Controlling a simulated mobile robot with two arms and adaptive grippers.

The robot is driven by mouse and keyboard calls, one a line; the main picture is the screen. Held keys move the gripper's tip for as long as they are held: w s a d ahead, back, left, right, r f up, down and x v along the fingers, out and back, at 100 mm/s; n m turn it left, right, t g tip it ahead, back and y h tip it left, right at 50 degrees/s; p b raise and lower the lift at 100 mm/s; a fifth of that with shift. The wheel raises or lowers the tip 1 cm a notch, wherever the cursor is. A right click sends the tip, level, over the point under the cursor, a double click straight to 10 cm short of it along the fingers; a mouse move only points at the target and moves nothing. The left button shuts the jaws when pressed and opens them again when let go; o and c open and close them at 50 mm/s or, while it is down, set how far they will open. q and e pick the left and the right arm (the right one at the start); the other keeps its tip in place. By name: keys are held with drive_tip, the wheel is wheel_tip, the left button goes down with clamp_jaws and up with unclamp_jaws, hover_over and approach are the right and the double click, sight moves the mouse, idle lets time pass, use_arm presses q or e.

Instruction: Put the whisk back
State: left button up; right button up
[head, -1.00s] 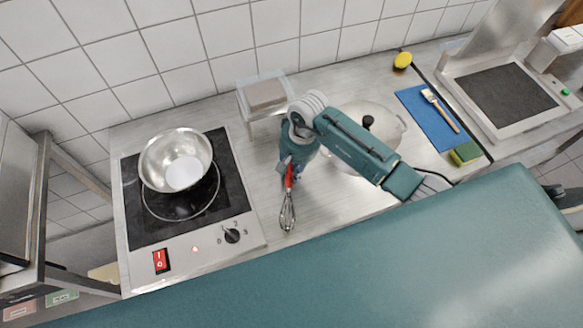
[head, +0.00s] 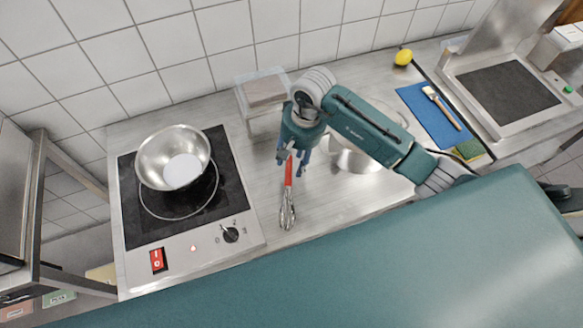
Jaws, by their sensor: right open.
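The whisk (head: 287,208) lies on the steel counter just right of the hob, its wire end toward me. Its red handle (head: 288,173) points away from me, and the handle's far end is hidden under my right gripper. My right gripper (head: 292,163) is open and points down over the handle end, with its fingers spread to either side. It looks empty and apart from the whisk, though the exact height is hard to tell. My left gripper is not in view.
A steel bowl (head: 160,150) with white contents sits on the black hob (head: 150,225). A clear container (head: 240,100) stands behind my gripper. A pot (head: 350,162) is partly hidden by my right arm.

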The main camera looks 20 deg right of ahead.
wheel_tip(320, 180, up, 7)
drive_tip(key=b, duration=0.2)
drive_tip(key=shift+s+d, duration=0.2)
drive_tip(key=shift+d, duration=0.25)
